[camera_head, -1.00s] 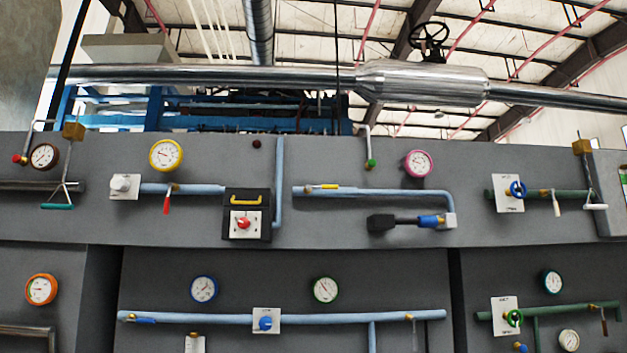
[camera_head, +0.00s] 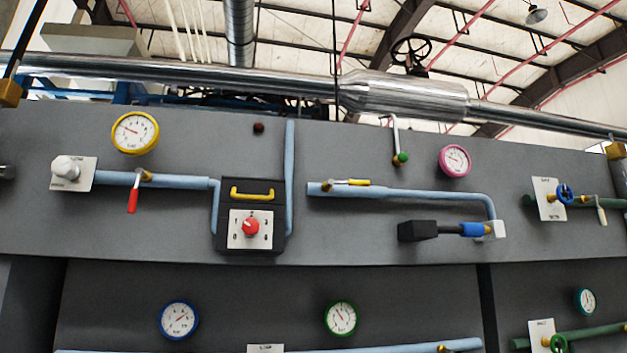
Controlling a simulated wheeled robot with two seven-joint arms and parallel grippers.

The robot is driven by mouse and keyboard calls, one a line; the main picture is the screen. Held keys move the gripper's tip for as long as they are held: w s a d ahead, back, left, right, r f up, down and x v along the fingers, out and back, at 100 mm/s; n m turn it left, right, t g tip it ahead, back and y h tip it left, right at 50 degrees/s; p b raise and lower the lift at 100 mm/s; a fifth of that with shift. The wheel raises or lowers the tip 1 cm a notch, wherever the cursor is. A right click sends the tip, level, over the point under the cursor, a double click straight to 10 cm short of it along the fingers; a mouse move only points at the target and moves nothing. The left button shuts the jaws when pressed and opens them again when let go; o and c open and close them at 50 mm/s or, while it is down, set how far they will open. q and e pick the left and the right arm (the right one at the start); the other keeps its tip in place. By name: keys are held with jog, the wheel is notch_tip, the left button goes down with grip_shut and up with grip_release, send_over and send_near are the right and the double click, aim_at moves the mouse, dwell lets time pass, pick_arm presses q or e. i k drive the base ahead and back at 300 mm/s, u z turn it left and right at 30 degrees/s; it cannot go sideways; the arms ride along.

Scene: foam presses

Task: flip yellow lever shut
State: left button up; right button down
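The yellow lever (camera_head: 346,182) lies along the light-blue pipe (camera_head: 400,193) right of the panel's centre, its handle pointing right from a small brass pivot. It looks level, in line with the pipe. A separate yellow bar handle (camera_head: 252,194) sits on a black box (camera_head: 229,240) to its left, above a red knob (camera_head: 251,227). Neither of my grippers is in the view, and nothing touches the lever.
A red lever (camera_head: 133,200) hangs down on the pipe at left. A yellow-rimmed gauge (camera_head: 135,132), a pink gauge (camera_head: 455,161) and a black-and-blue handle (camera_head: 440,230) are on the grey panel (camera_head: 350,240). The air before the panel looks clear.

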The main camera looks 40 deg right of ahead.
aim_at(352, 183)
jog(key=z, duration=0.5)
jog(key=i, duration=0.9)
jog(key=z, duration=1)
jog(key=i, duration=0.2)
jog(key=z, duration=0.3)
